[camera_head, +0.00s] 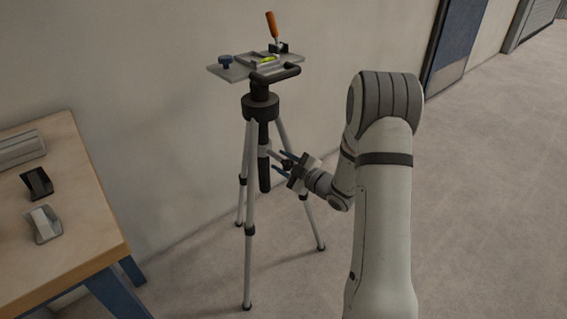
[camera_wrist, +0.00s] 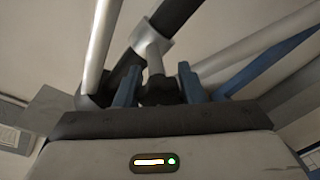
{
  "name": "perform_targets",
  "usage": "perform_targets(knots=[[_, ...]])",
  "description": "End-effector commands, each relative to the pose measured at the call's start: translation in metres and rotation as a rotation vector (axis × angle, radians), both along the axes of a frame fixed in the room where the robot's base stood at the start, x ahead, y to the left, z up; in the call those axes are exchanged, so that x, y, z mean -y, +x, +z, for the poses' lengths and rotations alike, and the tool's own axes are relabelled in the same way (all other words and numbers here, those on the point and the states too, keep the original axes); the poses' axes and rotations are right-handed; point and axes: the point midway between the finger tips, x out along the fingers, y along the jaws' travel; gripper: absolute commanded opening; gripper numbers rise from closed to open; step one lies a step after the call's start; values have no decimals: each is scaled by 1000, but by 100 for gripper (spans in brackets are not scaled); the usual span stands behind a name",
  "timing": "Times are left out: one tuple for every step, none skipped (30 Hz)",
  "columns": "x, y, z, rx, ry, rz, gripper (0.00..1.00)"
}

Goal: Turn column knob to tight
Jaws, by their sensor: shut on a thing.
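The tripod (camera_head: 249,210) stands upright on the carpet in front of the wall. Its dark centre column (camera_head: 265,178) hangs between the silver legs. In the wrist view a grey collar (camera_wrist: 151,42) sits around the dark column, and a short grey stem runs from it to the black column knob (camera_wrist: 158,93). My gripper (camera_head: 286,160) reaches in from the right at column height. Its two blue fingers (camera_wrist: 158,82) stand on either side of the knob, shut on it. The knob's far side and any tight marking are hidden.
A wooden table (camera_head: 80,225) with several items stands at left. The tripod legs pass close around my gripper. Carpet at right is clear.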

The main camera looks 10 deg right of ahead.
Motion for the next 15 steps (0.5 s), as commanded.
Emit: perform_targets(knots=[[0,0,0,0,0,0,16],[0,0,0,0,0,0,13],[0,0,0,0,0,0,13],[0,0,0,-1,1,0,13],[0,0,0,-1,2,0,13],[0,0,0,-2,4,1,13],[0,0,0,-4,6,1,13],[0,0,0,-6,10,1,13],[0,0,0,-11,17,1,13],[0,0,0,-14,24,1,13],[0,0,0,-18,31,1,13],[0,0,0,-25,44,1,13],[0,0,0,-32,56,1,13],[0,0,0,-38,68,1,13],[0,0,0,-51,87,2,13]])
